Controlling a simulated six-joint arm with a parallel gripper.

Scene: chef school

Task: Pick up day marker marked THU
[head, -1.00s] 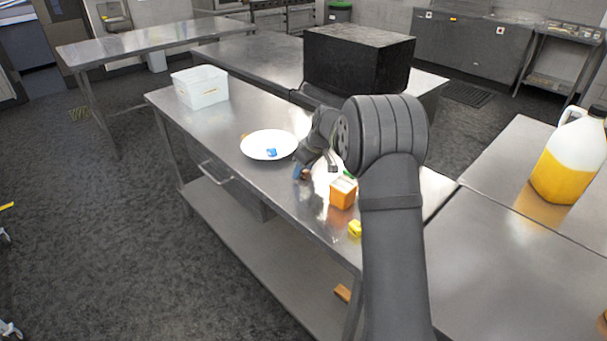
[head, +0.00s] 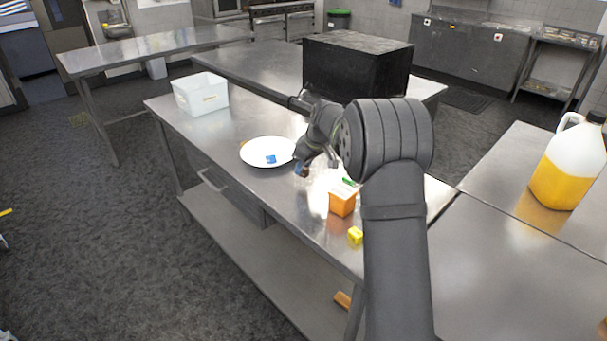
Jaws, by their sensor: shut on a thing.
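My gripper (head: 303,168) is at the front middle of the steel table, just right of the white plate (head: 250,160). It is shut on a small brown piece, the day marker (head: 305,173), which shows only partly at the fingertips. Its lettering is too small to read. A blue patch shows beside it at the fingers. A blue piece (head: 271,159) lies on the plate. A yellow piece (head: 355,236) lies near the table's front edge. A green piece (head: 348,182) shows by the orange box (head: 342,201).
A white tub (head: 201,94) stands at the table's far left end. A large black box (head: 355,70) stands behind my arm. A jug of yellow liquid (head: 560,175) stands on the right-hand table. The table between tub and plate is clear.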

